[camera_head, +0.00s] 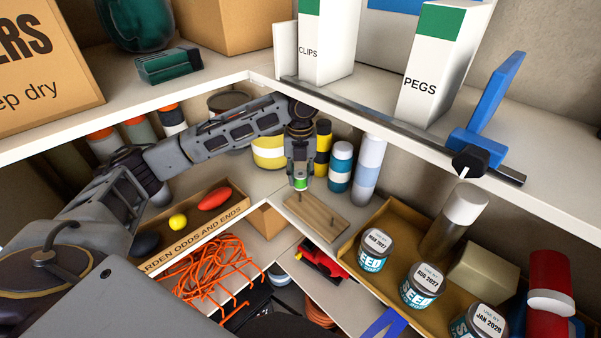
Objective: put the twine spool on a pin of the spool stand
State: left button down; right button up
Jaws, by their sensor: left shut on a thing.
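The spool stand (322,214) is a light wooden board with thin upright pins, on the shelf near the inner corner. My left gripper (300,184) points down above the far left end of the stand, shut on the twine spool (301,183). The spool is small, green with pale edges, and the fingers hide much of it. A small gap seems to lie between the spool and the board; whether a pin is inside the spool I cannot tell. My right gripper is not in view.
Yellow-black and blue-white containers (341,166) stand just behind the stand. A tray (380,215) of seed tins is to its right, a box of odds and ends (180,222) to its left. The upper shelf edge (400,130) overhangs behind. Orange cord (220,270) lies below.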

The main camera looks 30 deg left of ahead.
aim_at(300, 189)
pick_arm(q)
jog(key=shift+f, duration=1.2)
jog(key=shift+f, duration=2.1)
dwell(1.6)
jog(key=c, duration=1)
grip_release()
jog(key=shift+r, duration=0.2)
